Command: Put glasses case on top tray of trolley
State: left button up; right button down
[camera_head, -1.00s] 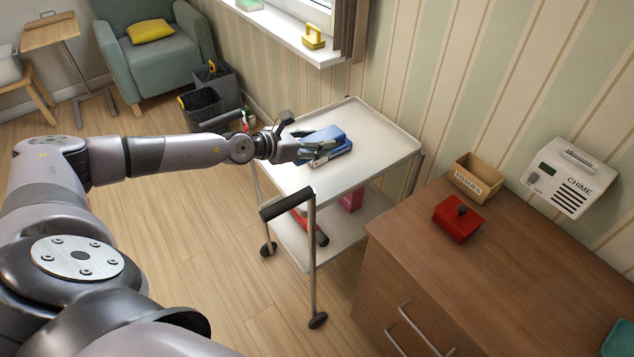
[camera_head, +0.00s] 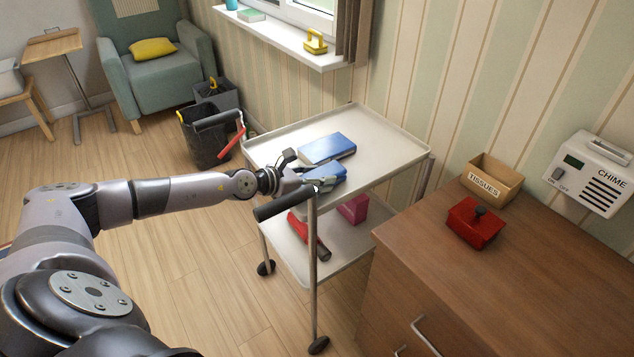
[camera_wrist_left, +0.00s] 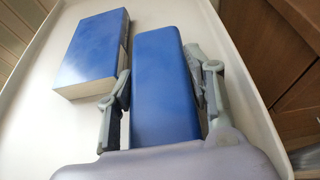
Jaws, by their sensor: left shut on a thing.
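The glasses case (camera_head: 328,174) is a blue, rounded, elongated block over the near part of the trolley's white top tray (camera_head: 388,137). My left gripper (camera_head: 316,176) is shut on it. In the left wrist view the case (camera_wrist_left: 163,85) lies between the two fingers of the left gripper (camera_wrist_left: 165,95), one on each long side. The case is within the tray's outline; I cannot tell whether it touches the surface. My right gripper is not in view.
A blue book (camera_head: 327,147) lies on the top tray beside the case, also left in the wrist view (camera_wrist_left: 95,50). The trolley handle (camera_head: 284,203) is near my gripper. The lower shelf holds a red-and-black tool (camera_head: 309,236) and a magenta box (camera_head: 353,208). A wooden cabinet (camera_head: 420,235) stands right.

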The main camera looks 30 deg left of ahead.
pick_arm(q)
jog(key=shift+r, duration=0.2)
jog(key=shift+f, duration=0.25)
jog(key=o, duration=1.2)
